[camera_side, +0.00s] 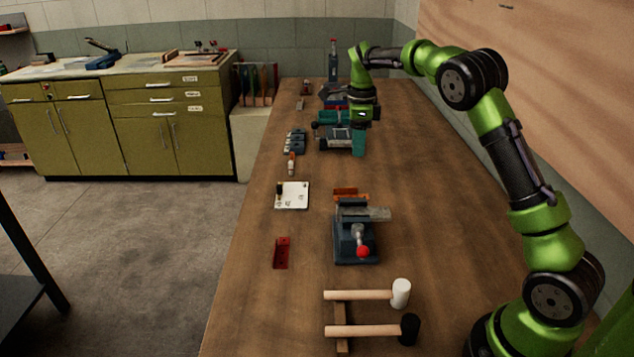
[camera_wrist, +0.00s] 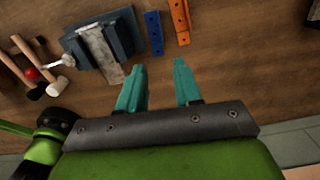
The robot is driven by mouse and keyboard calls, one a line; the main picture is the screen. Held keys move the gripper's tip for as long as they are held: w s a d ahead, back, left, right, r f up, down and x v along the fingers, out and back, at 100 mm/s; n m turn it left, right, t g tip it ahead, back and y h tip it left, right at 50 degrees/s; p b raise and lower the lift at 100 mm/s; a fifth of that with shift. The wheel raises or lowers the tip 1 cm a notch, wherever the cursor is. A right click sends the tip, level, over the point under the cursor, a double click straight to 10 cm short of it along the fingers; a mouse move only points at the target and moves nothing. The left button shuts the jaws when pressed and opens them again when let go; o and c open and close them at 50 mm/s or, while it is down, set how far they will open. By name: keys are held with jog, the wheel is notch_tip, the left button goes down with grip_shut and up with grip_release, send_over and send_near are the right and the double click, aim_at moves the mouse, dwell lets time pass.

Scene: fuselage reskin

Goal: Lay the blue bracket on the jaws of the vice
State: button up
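The blue bracket (camera_wrist: 153,33) is a narrow strip with holes. In the wrist view it lies flat on the wooden bench just right of the vice (camera_wrist: 128,38), beside an orange bracket (camera_wrist: 179,20). I cannot pick it out clearly in the side view. The vice (camera_side: 354,245) is dark blue-grey with pale metal jaws (camera_side: 376,213) and a red-knobbed handle. No bracket lies on its jaws. My gripper (camera_wrist: 157,68) has two teal fingers, apart with nothing between them. In the side view my gripper (camera_side: 359,145) hangs above the bench, farther back than the vice.
A red bracket (camera_side: 281,252) and a white plate (camera_side: 292,195) lie left of the vice. Two hammers (camera_side: 360,295) rest on a wooden block in front. Tools and a machine (camera_side: 336,132) crowd the back. The bench right of the vice is clear.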

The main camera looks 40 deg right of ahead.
notch_tip(320, 180, down, 16)
jog(key=shift+d+f, duration=0.1)
jog(key=shift+f, duration=0.05)
dwell(0.4)
grip_shut()
